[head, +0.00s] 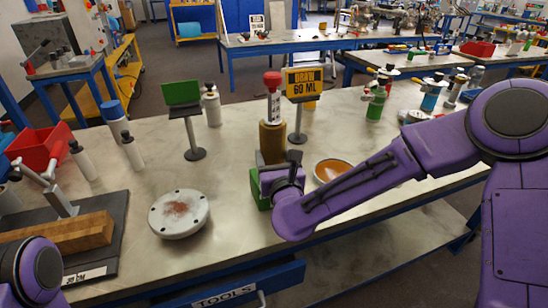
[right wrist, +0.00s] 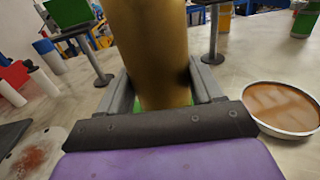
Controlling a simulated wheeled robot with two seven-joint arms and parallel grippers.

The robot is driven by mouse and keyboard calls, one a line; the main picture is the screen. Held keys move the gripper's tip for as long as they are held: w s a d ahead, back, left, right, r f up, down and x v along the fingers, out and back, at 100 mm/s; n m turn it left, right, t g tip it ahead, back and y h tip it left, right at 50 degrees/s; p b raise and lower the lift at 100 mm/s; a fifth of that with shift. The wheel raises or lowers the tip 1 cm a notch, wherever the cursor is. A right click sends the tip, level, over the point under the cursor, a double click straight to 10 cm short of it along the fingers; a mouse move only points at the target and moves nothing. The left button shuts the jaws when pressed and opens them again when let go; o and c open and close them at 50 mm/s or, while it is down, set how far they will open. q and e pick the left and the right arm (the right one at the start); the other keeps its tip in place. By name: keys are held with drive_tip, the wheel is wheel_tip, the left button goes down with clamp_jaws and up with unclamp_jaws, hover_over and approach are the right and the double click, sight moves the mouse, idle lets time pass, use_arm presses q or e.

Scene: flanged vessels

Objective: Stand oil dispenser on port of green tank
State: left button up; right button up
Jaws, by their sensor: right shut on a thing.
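The oil dispenser (head: 272,137) has a brass-coloured cylindrical body with a narrow pale upper part and a red top. It is upright at mid-table. My right gripper (head: 276,168) is shut on the lower part of its body. In the right wrist view the brass body (right wrist: 152,50) stands between the two fingers. The green tank (head: 257,190) is directly below and mostly hidden by my right gripper and forearm. A bit of green shows under the body in the right wrist view. The port is hidden, so I cannot tell whether the dispenser touches it. My left gripper is out of view.
A round flanged plate (head: 180,213) with a rusty patch lies left of the tank. A bowl of orange-brown content (head: 333,170) is close on the right. A green sign (head: 182,95) and a yellow "DRAW 60 ML" sign (head: 304,82) stand behind. White bottles stand left.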

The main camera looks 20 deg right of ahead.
drive_tip(key=shift+f+b, duration=0.2)
drive_tip(key=shift+b, duration=0.15)
drive_tip(key=o, duration=1.5)
drive_tip(key=shift+s, duration=0.15)
drive_tip(key=shift+s+a+b, duration=0.1)
drive_tip(key=shift+s+a, duration=0.05)
drive_tip(key=shift+s, duration=1.3)
drive_tip(key=shift+s+a+b, duration=0.15)
drive_tip(key=shift+s+a, duration=0.05)
drive_tip(key=shift+s, duration=1.3)
drive_tip(key=shift+s+a+b, duration=0.1)
drive_tip(key=shift+s+a, duration=0.05)
drive_tip(key=shift+s, duration=1.3)
